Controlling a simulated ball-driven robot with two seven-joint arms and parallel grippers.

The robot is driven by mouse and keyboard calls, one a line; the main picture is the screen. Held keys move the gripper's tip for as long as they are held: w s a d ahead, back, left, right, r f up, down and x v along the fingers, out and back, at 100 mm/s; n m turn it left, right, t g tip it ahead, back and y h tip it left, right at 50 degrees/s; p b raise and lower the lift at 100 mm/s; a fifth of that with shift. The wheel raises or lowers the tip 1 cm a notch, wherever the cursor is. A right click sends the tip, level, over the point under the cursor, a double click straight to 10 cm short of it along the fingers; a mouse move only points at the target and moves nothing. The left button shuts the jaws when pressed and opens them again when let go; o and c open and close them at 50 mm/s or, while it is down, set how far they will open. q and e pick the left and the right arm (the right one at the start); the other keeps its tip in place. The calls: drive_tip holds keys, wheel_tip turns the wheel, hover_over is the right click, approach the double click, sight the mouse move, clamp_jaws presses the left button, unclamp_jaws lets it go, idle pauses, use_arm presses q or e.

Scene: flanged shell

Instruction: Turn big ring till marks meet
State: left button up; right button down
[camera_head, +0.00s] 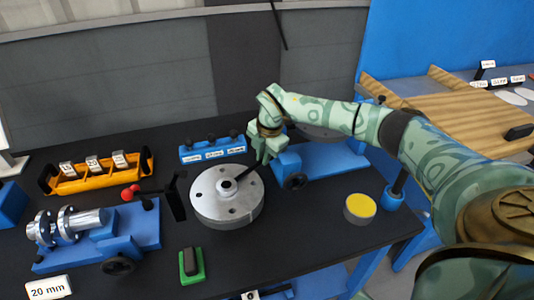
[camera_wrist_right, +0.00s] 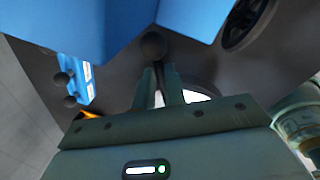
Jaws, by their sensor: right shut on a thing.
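The big ring appears to be the round grey metal flange (camera_head: 212,207) on the dark table, with several holes and a raised hub in its top. A black handle (camera_head: 248,174) slopes up from near the hub toward my right gripper (camera_head: 264,158). My right gripper is shut on this handle, above the flange's back right edge. In the right wrist view the handle's round black knob (camera_wrist_right: 153,45) sticks out beyond the fingers of the gripper (camera_wrist_right: 162,85). The alignment marks are too small to make out. My left gripper is not in view.
A blue fixture (camera_head: 335,160) with a black handwheel stands close right of the gripper. Left are a blue fixture with a metal shaft (camera_head: 120,243) and an orange rack (camera_head: 95,174). A blue rack (camera_head: 212,150) stands behind, a yellow-topped cylinder (camera_head: 360,207) right.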

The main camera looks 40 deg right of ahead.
drive_tip(key=c, duration=1.5)
unclamp_jaws()
drive_tip(key=shift+o, duration=0.2)
drive_tip(key=s+r+p, duration=0.3)
drive_tip(key=r, duration=1.3)
drive_tip(key=shift+d+p, duration=0.3)
drive_tip(key=shift+p, duration=0.1)
drive_tip(key=shift+s, duration=0.15)
